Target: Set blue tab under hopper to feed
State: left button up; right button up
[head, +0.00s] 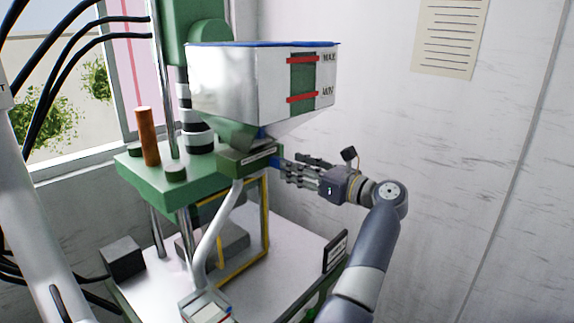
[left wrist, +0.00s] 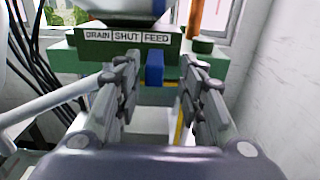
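The blue tab (head: 275,160) sticks out of the green block under the hopper (head: 235,85). In the left wrist view the blue tab (left wrist: 154,68) stands upright below the FEED word of the label strip (left wrist: 127,36), which reads DRAIN, SHUT, FEED. My left gripper (head: 289,166) is at the block's right side in the head view, pointing at the tab. In the left wrist view its two fingers (left wrist: 155,78) are spread apart, one on each side of the tab, with gaps to both. It holds nothing. My right gripper is not in view.
The hopper has MAX and MIN marks on a sight window (head: 301,78). A green machine plate (head: 190,185) carries an orange rod (head: 147,136). A pale pipe (head: 215,235) runs down from the block. A wall (head: 440,150) stands to the right, with open room before it.

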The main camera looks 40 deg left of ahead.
pick_arm(q)
jog(key=d, duration=0.3)
jog(key=shift+s+d, duration=0.1)
jog(key=shift+d, duration=0.1)
jog(key=shift+f, duration=0.1)
